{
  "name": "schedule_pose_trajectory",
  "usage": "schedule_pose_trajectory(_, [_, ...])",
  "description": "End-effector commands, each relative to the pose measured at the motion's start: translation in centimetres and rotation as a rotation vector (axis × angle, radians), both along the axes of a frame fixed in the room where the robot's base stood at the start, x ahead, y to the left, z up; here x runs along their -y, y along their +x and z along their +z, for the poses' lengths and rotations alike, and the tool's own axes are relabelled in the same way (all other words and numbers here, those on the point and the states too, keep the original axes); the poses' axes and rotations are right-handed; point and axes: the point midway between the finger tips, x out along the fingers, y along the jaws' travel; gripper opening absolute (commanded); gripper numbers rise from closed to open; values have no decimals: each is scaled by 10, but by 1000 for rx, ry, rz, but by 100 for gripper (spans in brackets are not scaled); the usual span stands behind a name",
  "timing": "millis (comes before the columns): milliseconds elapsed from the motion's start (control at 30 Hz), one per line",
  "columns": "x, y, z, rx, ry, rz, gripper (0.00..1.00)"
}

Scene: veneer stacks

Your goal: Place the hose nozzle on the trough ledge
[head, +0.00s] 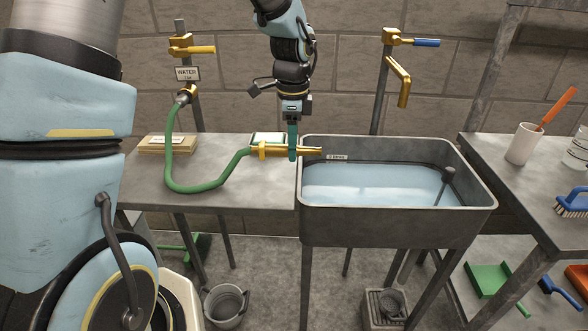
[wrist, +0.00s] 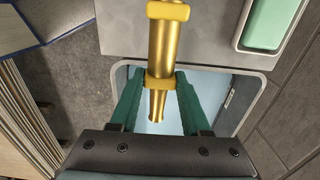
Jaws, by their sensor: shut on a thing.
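The brass hose nozzle (head: 272,151) with yellow bands is at the end of the green hose (head: 204,187). It lies level at the left rim of the trough, its tip pointing right over the basin. My gripper (head: 292,152) is shut on the nozzle from above. In the wrist view the nozzle (wrist: 160,60) passes between the teal fingers of my gripper (wrist: 158,98). The trough (head: 400,225) is a grey metal basin with pale blue water. Its left ledge (head: 301,180) is beside the nozzle; I cannot tell whether they touch.
The left table (head: 240,190) holds a wooden block (head: 168,144) and a pale green-topped item (head: 268,137). The hose runs to the left tap (head: 187,92). A second tap (head: 398,75) stands behind the trough. The right table (head: 530,175) holds a cup (head: 522,146) and a brush (head: 572,203).

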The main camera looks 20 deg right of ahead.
Motion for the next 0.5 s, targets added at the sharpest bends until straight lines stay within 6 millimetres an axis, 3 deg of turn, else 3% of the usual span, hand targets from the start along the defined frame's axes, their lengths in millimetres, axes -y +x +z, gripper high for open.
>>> schedule_pose_trajectory(500, [0,-1,-60,0,1,1,0])
